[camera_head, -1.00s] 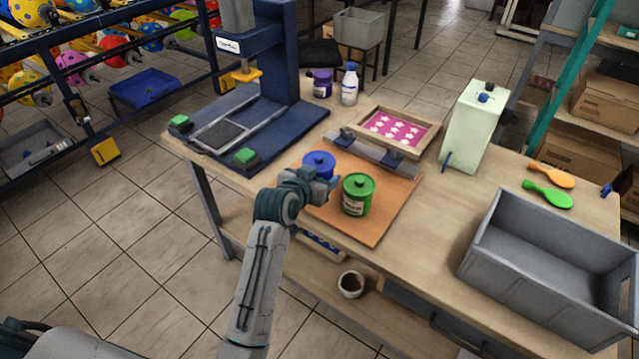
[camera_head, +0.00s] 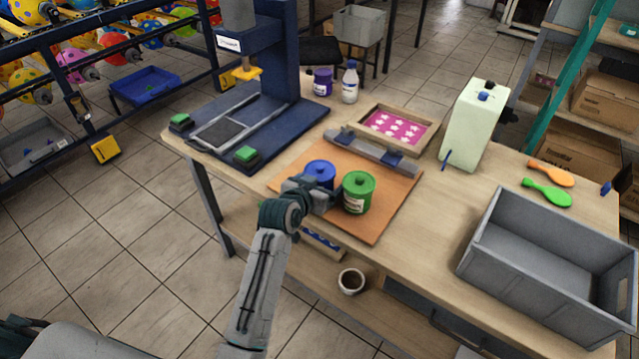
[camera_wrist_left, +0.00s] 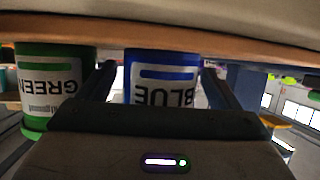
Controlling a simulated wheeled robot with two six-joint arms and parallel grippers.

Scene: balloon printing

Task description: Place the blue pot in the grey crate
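The blue pot (camera_head: 320,172) stands on the orange-brown board, to the left of the green pot (camera_head: 358,192). My left gripper (camera_head: 318,193) is low on the near side of the blue pot. In the left wrist view, which is upside down, the blue pot (camera_wrist_left: 162,78) shows its BLUE label between the two open fingers of my left gripper (camera_wrist_left: 160,80), with narrow gaps on both sides. The green pot (camera_wrist_left: 55,80) is just outside one finger. The grey crate (camera_head: 540,262) is empty at the right end of the table. My right gripper is not in view.
A blue press (camera_head: 265,110) stands at the table's left end. A framed star screen (camera_head: 397,130) lies behind the pots. The tabletop before the crate is clear.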

